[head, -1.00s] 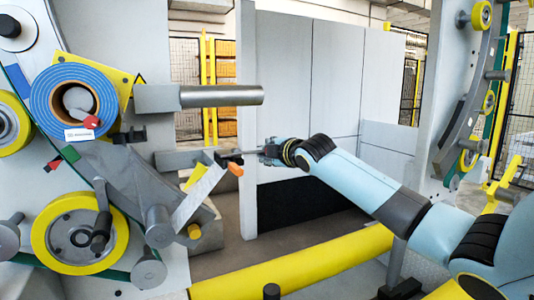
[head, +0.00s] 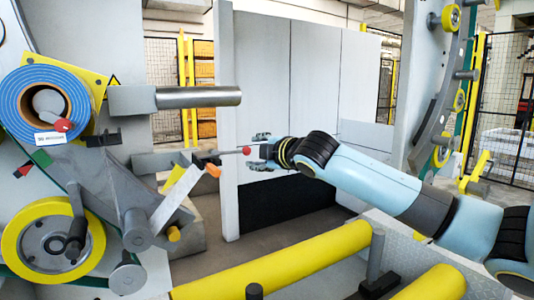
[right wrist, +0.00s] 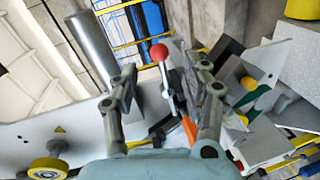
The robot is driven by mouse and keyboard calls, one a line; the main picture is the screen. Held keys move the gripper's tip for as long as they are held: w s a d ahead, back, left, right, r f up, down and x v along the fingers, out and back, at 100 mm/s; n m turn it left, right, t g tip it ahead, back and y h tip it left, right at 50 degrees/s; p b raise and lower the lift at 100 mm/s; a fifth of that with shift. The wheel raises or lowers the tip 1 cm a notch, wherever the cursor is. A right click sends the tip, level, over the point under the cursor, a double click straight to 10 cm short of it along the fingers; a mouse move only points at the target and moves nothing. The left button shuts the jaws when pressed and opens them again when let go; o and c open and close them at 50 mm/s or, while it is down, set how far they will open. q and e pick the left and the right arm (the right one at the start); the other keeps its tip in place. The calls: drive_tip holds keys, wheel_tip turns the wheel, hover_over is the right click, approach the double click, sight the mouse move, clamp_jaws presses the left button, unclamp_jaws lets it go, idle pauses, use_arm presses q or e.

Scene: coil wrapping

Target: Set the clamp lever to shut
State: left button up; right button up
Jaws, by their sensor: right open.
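The clamp lever is a thin metal rod (head: 229,152) with a red ball knob (head: 246,150). It points right, almost level, from the clamp with an orange part (head: 211,170). My right gripper (head: 259,151) is open, just right of the knob, with no contact visible. In the right wrist view the red knob (right wrist: 158,52) and rod lie between the spread fingers of my right gripper (right wrist: 165,72), apart from both. The orange part (right wrist: 189,128) shows below. My left gripper is not in view.
A thick metal bar (head: 198,97) sticks out above the lever. A blue coil (head: 45,103) and yellow wheels stand at the left. A yellow rail (head: 275,260) crosses the front. Grey panels (head: 300,90) stand behind my right gripper.

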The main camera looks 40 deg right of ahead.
drive_tip(key=v, duration=0.5)
drive_tip(key=shift+s, duration=0.1)
idle(0.3)
